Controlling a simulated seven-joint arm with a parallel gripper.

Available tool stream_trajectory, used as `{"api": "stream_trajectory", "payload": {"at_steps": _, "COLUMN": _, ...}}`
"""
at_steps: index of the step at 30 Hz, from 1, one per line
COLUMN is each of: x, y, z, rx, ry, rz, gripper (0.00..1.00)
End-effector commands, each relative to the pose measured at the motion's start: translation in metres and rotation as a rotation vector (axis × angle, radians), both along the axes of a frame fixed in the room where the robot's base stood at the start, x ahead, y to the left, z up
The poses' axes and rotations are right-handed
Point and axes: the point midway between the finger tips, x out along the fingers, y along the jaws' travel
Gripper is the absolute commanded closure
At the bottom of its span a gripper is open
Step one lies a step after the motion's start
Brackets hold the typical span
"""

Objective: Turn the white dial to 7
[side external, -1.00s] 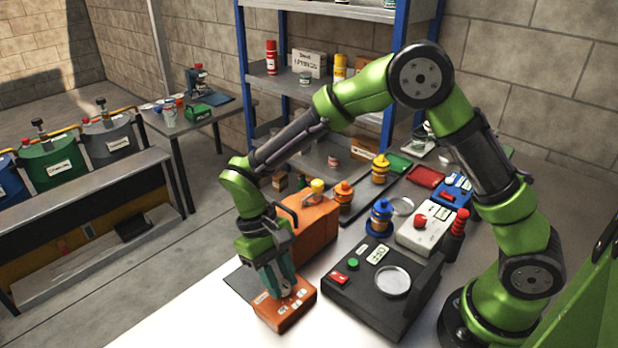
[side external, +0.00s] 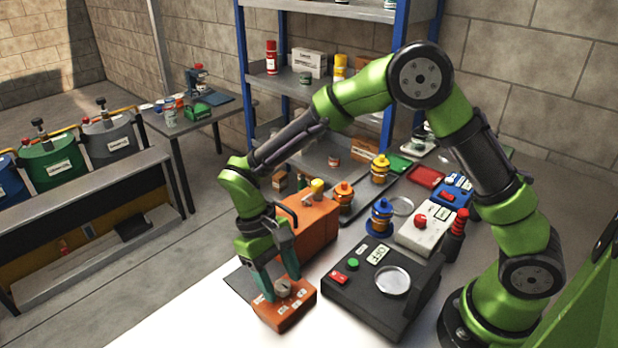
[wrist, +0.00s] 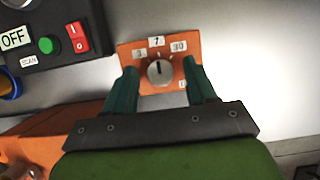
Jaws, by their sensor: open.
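The dial (wrist: 160,72) is a round pale grey-white knob on an orange box (wrist: 130,50). In the wrist view its dark pointer line points up at the label 7, with 3 to the left and 30 to the right. A further label at the lower right is partly hidden by a finger. In the side view the dial (side external: 283,288) sits on top of the orange box (side external: 290,317). My gripper (wrist: 160,75) is open, its green fingers on either side of the dial with gaps to it. It also shows in the side view (side external: 277,287).
A black device (side external: 350,300) with a green button, red switch and round dish stands right of the orange box. A larger orange case (side external: 315,235) stands behind it. Blue and orange bottles (side external: 380,218) are farther back. The white tabletop in front is clear.

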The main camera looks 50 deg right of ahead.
Motion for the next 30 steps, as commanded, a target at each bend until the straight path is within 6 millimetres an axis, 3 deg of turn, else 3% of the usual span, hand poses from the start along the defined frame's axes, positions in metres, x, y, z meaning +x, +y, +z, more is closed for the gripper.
{"api": "stream_trajectory", "payload": {"at_steps": 5, "x": 0.008, "y": 0.001, "z": 0.016, "rx": 0.001, "ry": -0.003, "rz": -0.002, "gripper": 0.44}}
{"api": "stream_trajectory", "payload": {"at_steps": 21, "x": 0.055, "y": 0.000, "z": 0.130, "rx": 0.002, "ry": -0.006, "rz": -0.001, "gripper": 0.44}}
{"api": "stream_trajectory", "payload": {"at_steps": 30, "x": 0.064, "y": 0.000, "z": 0.155, "rx": 0.001, "ry": -0.002, "rz": -0.001, "gripper": 0.44}}
